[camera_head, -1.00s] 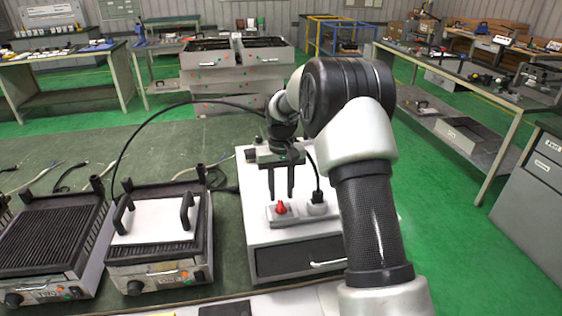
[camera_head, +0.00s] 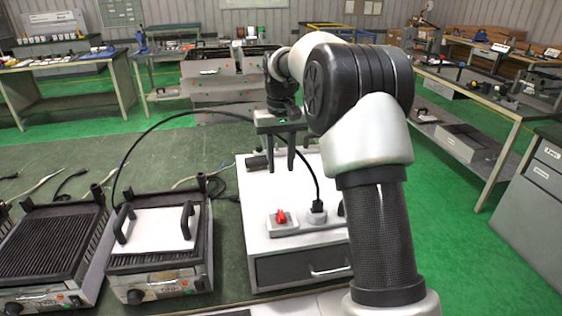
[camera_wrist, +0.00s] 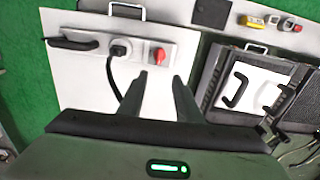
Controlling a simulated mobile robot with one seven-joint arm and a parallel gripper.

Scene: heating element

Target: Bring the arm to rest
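My gripper (camera_head: 284,168) hangs fingers-down above the white cabinet top (camera_head: 262,192), with its two fingers apart and nothing between them. In the wrist view my gripper (camera_wrist: 159,78) also shows its two fingers spread and empty. A red knob switch (camera_head: 281,216) sits on a socket strip in front of and below the fingers. A black plug (camera_head: 317,206) with a cable sits in the strip to its right. The wrist view also shows the red knob (camera_wrist: 159,55) and plug (camera_wrist: 119,48), clear of the fingers.
A contact grill with a white two-handled plate (camera_head: 155,230) stands left of the cabinet, and a ribbed grill (camera_head: 45,245) stands farther left. A black cable arches from the plug behind my gripper toward the left. A workbench (camera_head: 465,95) stands at the right.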

